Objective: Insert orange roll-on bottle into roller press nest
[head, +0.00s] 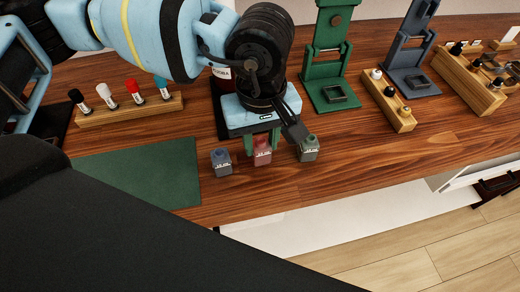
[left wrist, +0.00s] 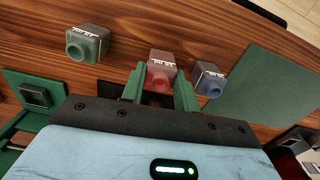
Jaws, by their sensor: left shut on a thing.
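My left gripper (head: 262,148) points down at the table's front part. Its green fingers are shut on the red square bottle (head: 262,156), the middle one of three. In the left wrist view the red bottle (left wrist: 160,70) is between the fingers (left wrist: 160,82). I cannot tell whether it is clear of the table. No clearly orange bottle shows. A green press (head: 328,60) with a dark square nest (head: 341,94) stands behind right. A blue-grey press (head: 403,55) with a square nest (head: 417,82) is farther right. My right gripper is not visible.
A blue bottle (head: 221,163) and a green bottle (head: 308,150) stand close on either side. A green mat (head: 140,172) lies left. A wooden rack (head: 128,110) holds several capped vials. Wooden racks (head: 401,119) (head: 465,85) with small parts stand right. The table's front edge is near.

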